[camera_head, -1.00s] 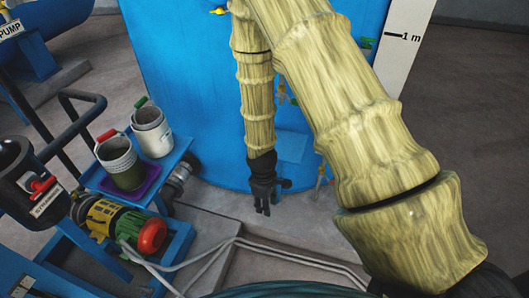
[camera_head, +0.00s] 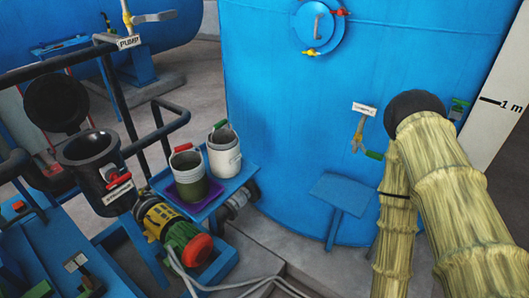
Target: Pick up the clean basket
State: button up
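Two baskets stand side by side on a small blue stand (camera_head: 206,214) left of the middle. The rear one is a pale grey-white basket (camera_head: 226,160) with a green handle; it looks like the clean one. The front one is a basket (camera_head: 190,180) with a red handle and murky green inside. It stands on a purple tray (camera_head: 173,198). My arm hangs down at the right edge, well right of both baskets. My gripper is below the frame and out of view.
A large blue tank (camera_head: 300,120) stands behind the baskets, with a small blue shelf (camera_head: 343,193) low on its front. A pump with a red end (camera_head: 197,250) sits in front of the stand. Black pipes (camera_head: 150,140) and a black open-topped vessel (camera_head: 92,165) are at left.

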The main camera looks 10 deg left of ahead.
aim_at(219, 139)
jog(key=z, duration=1.1)
jog(key=i, duration=0.8)
jog(key=u, duration=1.75)
